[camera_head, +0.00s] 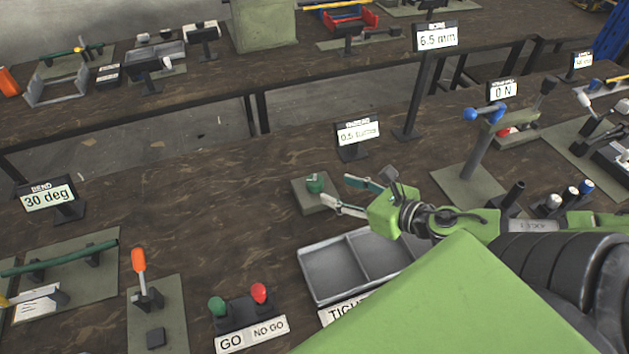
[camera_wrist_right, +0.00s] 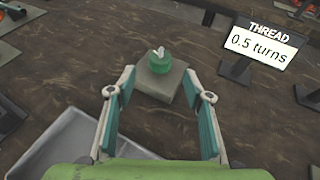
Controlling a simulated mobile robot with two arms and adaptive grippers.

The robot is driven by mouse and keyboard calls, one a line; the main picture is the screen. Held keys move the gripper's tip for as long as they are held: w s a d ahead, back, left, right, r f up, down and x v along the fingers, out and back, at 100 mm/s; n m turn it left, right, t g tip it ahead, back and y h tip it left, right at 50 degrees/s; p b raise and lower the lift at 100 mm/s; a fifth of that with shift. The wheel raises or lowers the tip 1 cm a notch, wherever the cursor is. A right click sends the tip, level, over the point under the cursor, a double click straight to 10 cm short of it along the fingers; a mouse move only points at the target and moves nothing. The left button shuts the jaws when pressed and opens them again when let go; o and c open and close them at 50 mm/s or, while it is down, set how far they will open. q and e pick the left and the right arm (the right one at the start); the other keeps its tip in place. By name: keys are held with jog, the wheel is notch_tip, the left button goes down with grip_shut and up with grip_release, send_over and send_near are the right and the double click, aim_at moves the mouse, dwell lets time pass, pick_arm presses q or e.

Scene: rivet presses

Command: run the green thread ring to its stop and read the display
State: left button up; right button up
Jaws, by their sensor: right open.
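The green thread ring (camera_head: 315,183) sits on a small grey block (camera_head: 318,206) on the bench. It also shows in the right wrist view (camera_wrist_right: 160,64), with a pale tip sticking up from its middle. My right gripper (camera_head: 346,190) is open, its fingers pointing at the ring from the right. In the right wrist view the fingertips (camera_wrist_right: 160,88) lie on either side, short of the ring, with nothing between them. The thread display (camera_head: 358,134) behind the ring reads 0.5 turns, also in the right wrist view (camera_wrist_right: 262,42). My left gripper is not in view.
A grey two-part tray (camera_head: 335,298) lies just in front of my right gripper. A GO / NO GO stand (camera_head: 250,315) with green and red knobs is at front left. A post with a blue-ended handle (camera_head: 485,140) stands to the right.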

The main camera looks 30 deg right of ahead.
aim_at(317, 181)
jog(key=x, duration=0.2)
jog(key=shift+w+f+b, duration=0.15)
jog(key=shift+w+b, duration=0.15)
jog(key=shift+b, duration=0.1)
jog(key=shift+w+a+f, duration=0.1)
jog(key=shift+w, duration=0.2)
jog(key=shift+w+f+b, duration=0.25)
jog(key=shift+w+b, duration=0.1)
jog(key=shift+w, duration=0.25)
jog(key=shift+x, duration=0.9)
jog(key=shift+w+a, duration=0.15)
jog(key=shift+w, duration=0.1)
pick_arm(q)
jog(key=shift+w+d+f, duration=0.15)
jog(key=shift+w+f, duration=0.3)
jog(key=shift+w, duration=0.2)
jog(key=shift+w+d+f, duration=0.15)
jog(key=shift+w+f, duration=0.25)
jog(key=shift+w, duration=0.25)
pick_arm(e)
jog(key=shift+x, duration=1.45)
jog(key=shift+f, duration=0.1)
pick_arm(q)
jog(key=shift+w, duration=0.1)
pick_arm(e)
jog(key=shift+s, duration=0.1)
jog(key=c, duration=1.1)
